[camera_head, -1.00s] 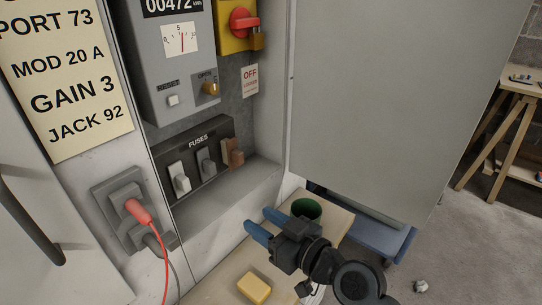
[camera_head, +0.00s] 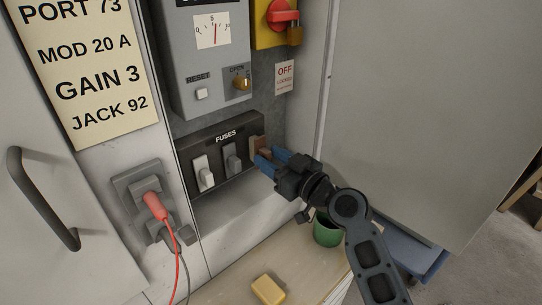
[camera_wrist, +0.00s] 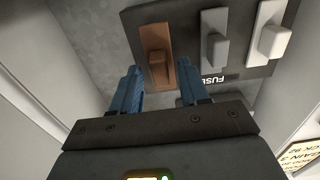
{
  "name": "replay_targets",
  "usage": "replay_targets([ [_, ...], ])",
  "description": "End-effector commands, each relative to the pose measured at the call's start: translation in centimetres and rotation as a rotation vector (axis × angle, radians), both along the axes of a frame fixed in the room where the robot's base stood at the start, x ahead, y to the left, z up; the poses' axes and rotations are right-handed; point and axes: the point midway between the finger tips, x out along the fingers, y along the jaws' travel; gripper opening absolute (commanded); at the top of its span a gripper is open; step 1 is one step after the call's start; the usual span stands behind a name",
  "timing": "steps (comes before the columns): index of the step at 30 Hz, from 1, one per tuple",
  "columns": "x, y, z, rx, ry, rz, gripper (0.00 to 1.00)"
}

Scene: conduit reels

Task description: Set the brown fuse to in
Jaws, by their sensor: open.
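The brown fuse (camera_head: 259,147) sits at the right end of the black FUSES panel (camera_head: 224,138), partly hidden by my gripper in the head view. In the wrist view the brown fuse (camera_wrist: 156,58) shows as a brown plate with a raised handle, between and just beyond my fingertips. My gripper (camera_head: 271,160) has blue fingers and is open, with nothing held. In the wrist view my gripper (camera_wrist: 160,82) has one finger on either side of the fuse handle. I cannot tell whether the fingers touch it.
A white fuse (camera_head: 203,172) and a grey fuse (camera_head: 232,158) stand left of the brown one. A meter box with an OPEN knob (camera_head: 242,82) is above. The large grey door panel (camera_head: 420,110) is close on the right. A green cup (camera_head: 326,231) and yellow block (camera_head: 268,290) are below.

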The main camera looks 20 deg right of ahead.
Motion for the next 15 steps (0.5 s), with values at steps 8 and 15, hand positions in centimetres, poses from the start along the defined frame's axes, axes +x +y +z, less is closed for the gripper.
replay_targets([
  [8, 0.61, 0.2, -0.01, 0.0, 0.0, -0.001, 0.45],
  [15, 0.58, 0.18, 0.0, -0.001, 0.0, -0.001, 0.3],
])
